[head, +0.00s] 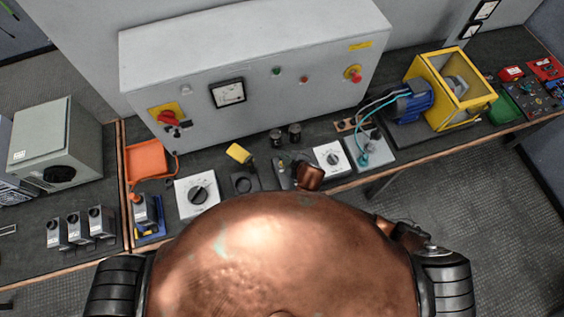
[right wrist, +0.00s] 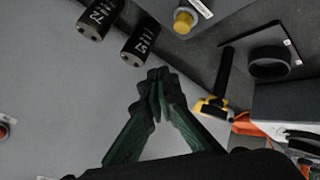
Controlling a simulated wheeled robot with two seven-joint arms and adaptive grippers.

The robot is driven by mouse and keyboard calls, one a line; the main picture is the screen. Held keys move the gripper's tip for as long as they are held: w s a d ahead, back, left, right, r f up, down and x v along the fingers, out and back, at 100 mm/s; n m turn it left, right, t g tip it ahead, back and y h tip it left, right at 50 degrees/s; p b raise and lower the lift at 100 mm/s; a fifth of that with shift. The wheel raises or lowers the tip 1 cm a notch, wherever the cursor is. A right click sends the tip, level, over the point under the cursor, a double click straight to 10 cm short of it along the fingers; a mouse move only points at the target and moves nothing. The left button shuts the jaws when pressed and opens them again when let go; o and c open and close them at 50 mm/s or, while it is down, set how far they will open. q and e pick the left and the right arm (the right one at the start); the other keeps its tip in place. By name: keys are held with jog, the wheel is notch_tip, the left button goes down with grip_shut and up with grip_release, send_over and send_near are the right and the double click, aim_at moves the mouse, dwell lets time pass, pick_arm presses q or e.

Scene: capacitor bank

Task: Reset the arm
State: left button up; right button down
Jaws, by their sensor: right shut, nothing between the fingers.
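My right gripper (right wrist: 157,76) shows clearly in the right wrist view. Its dark green fingers meet at the tips, shut and empty. In the head view the same gripper (head: 284,176) is small and dark, beside a copper link of my right arm near the bench's front edge. My own copper body hides much of the arm. Two black cylinders (right wrist: 97,18) (right wrist: 141,44) stand near the fingertips in the wrist view, apart from them. They also stand behind the gripper in the head view (head: 276,137) (head: 294,132). My left gripper is not in view.
White dial boxes (head: 197,196) (head: 331,159) flank the gripper.

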dwell(0.4)
jog(key=s+d+r+m+g+h, duration=0.15)
jog(key=s+d+m, duration=0.35)
jog(key=s+d, duration=0.55)
jog(key=s+d+r+m+g+h, duration=0.15)
jog(key=s+d+m, duration=0.45)
jog(key=d, duration=0.7)
jog(key=s+d+r+m+g+h, duration=0.15)
jog(key=s+d+m, duration=0.25)
jog(key=s+d, duration=0.7)
notch_tip(320, 180, down, 33)
jog(key=g+b, duration=0.1)
jog(key=b, duration=0.5)
jog(key=s+f+n+g+b, duration=0.1)
jog(key=s+f+b, duration=0.3)
jog(key=s+f, duration=1.6)
notch_tip(320, 180, down, 5)
jog(key=shift+s+a+r+b, duration=0.25)
jog(key=shift+a+b, duration=0.1)
jog(key=shift+a, duration=0.1)
